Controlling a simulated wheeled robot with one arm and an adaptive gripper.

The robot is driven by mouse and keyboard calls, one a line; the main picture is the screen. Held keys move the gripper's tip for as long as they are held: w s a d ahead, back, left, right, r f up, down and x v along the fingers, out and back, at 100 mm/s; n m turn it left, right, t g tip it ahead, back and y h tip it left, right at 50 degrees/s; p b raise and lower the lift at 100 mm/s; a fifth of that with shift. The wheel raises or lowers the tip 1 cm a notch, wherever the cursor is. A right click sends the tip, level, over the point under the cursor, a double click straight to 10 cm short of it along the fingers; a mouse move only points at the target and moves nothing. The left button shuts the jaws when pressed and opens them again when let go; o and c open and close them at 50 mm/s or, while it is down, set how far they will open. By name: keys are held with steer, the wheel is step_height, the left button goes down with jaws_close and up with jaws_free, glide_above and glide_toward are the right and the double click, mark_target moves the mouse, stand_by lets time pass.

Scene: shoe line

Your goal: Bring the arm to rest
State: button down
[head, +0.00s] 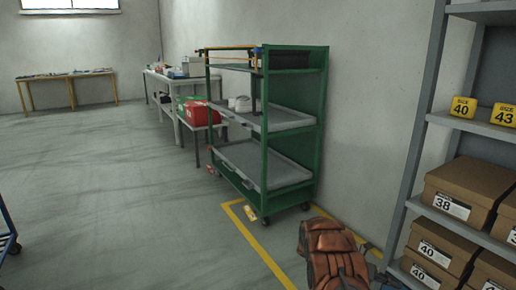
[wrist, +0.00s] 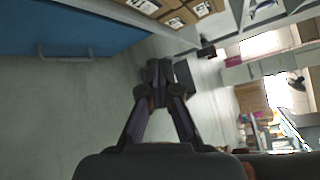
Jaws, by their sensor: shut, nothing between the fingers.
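My gripper (wrist: 158,72) shows in the wrist view with its fingertips together and nothing between them. The wrist view is tilted, and the fingers stand out against bare grey floor. In the head view, an orange-brown part of my arm shows at the bottom, right of centre. My gripper's fingers cannot be made out in the head view.
A green cart (head: 264,189) with grey trays stands against the wall, beside yellow floor lines. A grey shelf rack (head: 408,187) with shoe boxes (head: 463,190) is close on the right. A blue-fronted unit (wrist: 75,38) shows in the wrist view. The floor at left is mostly clear.

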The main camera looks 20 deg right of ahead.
steer(key=s+a+r+m+t+y+p, duration=0.1)
steer(key=a+r+m+y+p, duration=0.1)
steer(key=a+r+m+p, duration=0.45)
steer(key=s+a+r+m+t+y+p, duration=0.1)
steer(key=a+r+p, duration=0.2)
steer(key=a+r, duration=0.8)
steer(key=s+a+r+m+t+y+p, duration=0.1)
steer(key=a+r+m+y+p, duration=0.25)
steer(key=r, duration=0.95)
steer(key=s+a+r+m+t+y+p, duration=0.1)
steer(key=s+a+r+m+t+p, duration=0.1)
steer(key=s+a+r+p, duration=0.3)
steer(key=s+a+r+m+t+y+p, duration=0.2)
steer(key=s+a+r+m+p, duration=0.2)
steer(key=a+r, duration=0.5)
steer(key=s+a+r+m+t+y+p, duration=0.1)
steer(key=s+a+r+m+p, duration=0.3)
steer(key=a, duration=1.1)
steer(key=s+r+p, duration=0.3)
steer(key=shift+s+r+t+p, duration=0.15)
steer(key=shift+s+t+p, duration=0.15)
steer(key=shift+t, duration=0.1)
